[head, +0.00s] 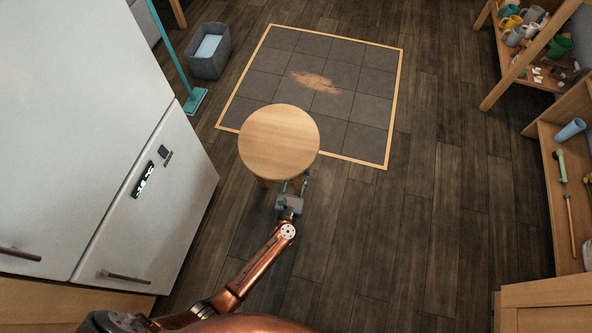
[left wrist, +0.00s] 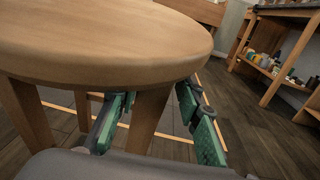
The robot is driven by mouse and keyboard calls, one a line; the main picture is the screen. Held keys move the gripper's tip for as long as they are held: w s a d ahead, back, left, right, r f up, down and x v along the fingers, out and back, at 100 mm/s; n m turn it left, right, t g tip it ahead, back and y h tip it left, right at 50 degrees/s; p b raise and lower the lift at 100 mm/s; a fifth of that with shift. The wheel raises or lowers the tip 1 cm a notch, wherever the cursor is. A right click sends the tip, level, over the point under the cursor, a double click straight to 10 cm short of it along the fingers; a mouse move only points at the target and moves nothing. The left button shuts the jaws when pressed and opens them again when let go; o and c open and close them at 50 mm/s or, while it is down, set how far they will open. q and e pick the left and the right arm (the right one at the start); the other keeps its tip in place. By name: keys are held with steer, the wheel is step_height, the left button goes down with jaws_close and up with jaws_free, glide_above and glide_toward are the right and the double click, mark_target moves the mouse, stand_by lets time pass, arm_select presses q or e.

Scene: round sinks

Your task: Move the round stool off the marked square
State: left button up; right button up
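The round wooden stool (head: 279,141) stands upright at the near-left edge of the marked square (head: 362,109), and its seat covers part of the tan border. My left gripper (head: 294,182) is low at the stool's near right side. In the left wrist view the stool's seat (left wrist: 110,45) fills the upper left. The green fingers of my left gripper (left wrist: 160,125) are spread apart below the seat's rim, with a stool leg (left wrist: 149,120) showing between them. I cannot tell whether a finger touches the leg. My right gripper is not in view.
A brown patch of dirt (head: 315,82) lies on the square's dark tiles. A grey bin (head: 208,56) and a teal mop (head: 193,100) stand left of the square. A white fridge (head: 150,190) is at the left; wooden shelves (head: 548,150) are at the right. The floor right of the stool is clear.

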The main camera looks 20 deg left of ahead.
arm_select(q)
steer(key=o, duration=0.3)
steer(key=shift+r, duration=0.1)
steer(key=shift+s, duration=0.15)
steer(key=s+d, duration=0.2)
steer(key=s, duration=0.9)
steer(key=shift+s, duration=0.3)
